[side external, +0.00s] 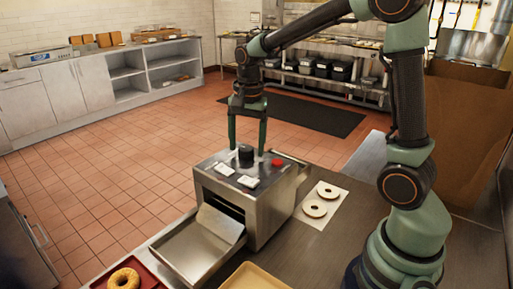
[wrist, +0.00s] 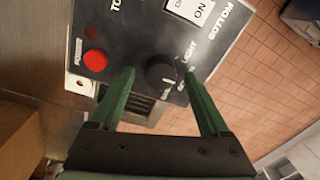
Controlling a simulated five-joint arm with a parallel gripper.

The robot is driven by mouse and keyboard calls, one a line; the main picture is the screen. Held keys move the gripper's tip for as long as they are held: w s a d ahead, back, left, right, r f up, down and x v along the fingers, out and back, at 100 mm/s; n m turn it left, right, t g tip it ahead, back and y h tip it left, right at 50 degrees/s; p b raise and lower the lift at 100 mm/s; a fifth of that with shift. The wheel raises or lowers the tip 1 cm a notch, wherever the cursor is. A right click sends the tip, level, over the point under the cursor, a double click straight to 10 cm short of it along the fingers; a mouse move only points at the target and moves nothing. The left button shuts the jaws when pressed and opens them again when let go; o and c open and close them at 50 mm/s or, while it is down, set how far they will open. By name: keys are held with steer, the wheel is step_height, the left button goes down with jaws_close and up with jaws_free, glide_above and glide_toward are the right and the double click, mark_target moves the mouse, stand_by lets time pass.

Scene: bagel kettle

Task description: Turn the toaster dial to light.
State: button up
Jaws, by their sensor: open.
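The steel toaster (side external: 272,206) stands on the counter with its black control panel on top. Its black round dial (side external: 246,153) sits on that panel and also shows in the wrist view (wrist: 161,72). The word LIGHT is printed beside the dial's upper right in the wrist view; the dial's pointer is too small to read surely. My gripper (side external: 248,148) is above the toaster, pointing down. Its green fingers (wrist: 158,73) are open, one on each side of the dial, with a visible gap at the left finger. Whether the right finger touches it, I cannot tell.
A red power button (wrist: 95,60) is left of the dial in the wrist view. A sloping metal chute (side external: 190,250) juts from the toaster's front. Bagel halves (side external: 315,208) lie on a white sheet at right. A red tray (side external: 150,277) holds a bagel.

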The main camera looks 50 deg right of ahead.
jaws_close()
steer(key=shift+n, duration=0.3)
steer(key=n, duration=0.5)
steer(key=shift+d+n, duration=0.1)
steer(key=shift+n, duration=0.2)
steer(key=n, duration=0.5)
steer(key=shift+g, duration=0.3)
steer(key=shift+f+n, duration=0.1)
steer(key=shift+n, duration=0.3)
jaws_free()
